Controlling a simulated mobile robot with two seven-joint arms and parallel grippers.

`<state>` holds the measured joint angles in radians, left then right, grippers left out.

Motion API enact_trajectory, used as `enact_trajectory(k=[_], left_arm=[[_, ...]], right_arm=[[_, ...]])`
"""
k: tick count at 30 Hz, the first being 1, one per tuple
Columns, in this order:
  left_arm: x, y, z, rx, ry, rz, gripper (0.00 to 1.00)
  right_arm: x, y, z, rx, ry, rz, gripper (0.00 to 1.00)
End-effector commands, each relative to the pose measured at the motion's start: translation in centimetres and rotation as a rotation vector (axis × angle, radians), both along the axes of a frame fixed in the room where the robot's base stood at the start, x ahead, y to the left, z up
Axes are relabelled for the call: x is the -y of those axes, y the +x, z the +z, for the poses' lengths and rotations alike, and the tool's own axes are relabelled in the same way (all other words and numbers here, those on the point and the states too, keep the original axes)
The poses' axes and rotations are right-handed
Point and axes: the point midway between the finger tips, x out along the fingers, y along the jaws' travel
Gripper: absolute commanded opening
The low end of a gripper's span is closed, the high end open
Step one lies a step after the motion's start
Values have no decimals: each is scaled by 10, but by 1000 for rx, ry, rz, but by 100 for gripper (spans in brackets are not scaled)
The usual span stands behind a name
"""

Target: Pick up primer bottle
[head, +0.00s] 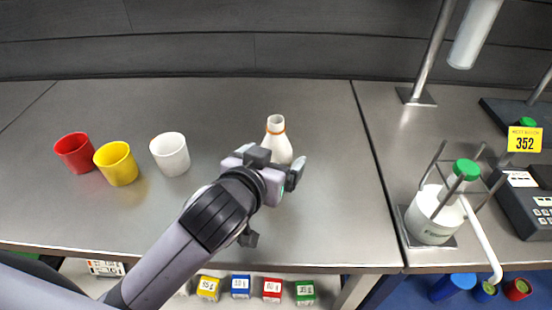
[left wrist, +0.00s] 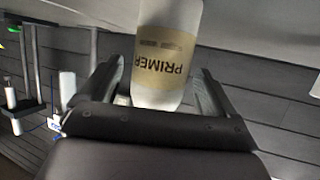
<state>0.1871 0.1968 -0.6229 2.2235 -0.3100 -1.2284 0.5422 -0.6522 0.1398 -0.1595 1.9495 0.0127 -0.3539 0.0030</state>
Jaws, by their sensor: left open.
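The primer bottle (head: 277,143) is white with an orange ring at its neck and stands upright on the grey bench in the head view. My left gripper hides its lower part there. In the left wrist view the bottle (left wrist: 163,60) appears upside down, with a tan label reading PRIMER. My left gripper (left wrist: 160,88) is open, with one finger on each side of the bottle in that view. I cannot tell whether a finger touches it. In the head view my left gripper (head: 274,172) is just in front of the bottle. My right gripper is not in view.
A red cup (head: 74,152), a yellow cup (head: 116,163) and a white cup (head: 170,154) stand left of the bottle. A white green-capped container (head: 432,218) sits in a metal rack at right. Small coloured boxes are below the bench front. Bench right of the bottle is clear.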

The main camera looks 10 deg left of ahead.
Motion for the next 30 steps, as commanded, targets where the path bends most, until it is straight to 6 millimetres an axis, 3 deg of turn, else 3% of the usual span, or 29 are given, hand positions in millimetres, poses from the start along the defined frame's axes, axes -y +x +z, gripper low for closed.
enact_trajectory(k=[4, 12, 18, 30], left_arm=[[2, 10, -5, 0, 1, -1, 89], [2, 11, -5, -1, 0, -1, 86], [2, 11, -5, -1, 0, -1, 26], [2, 11, -2, 3, -2, -1, 26]], right_arm=[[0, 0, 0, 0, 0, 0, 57], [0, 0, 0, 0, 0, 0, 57], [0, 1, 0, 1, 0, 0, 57], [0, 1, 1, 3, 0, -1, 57]])
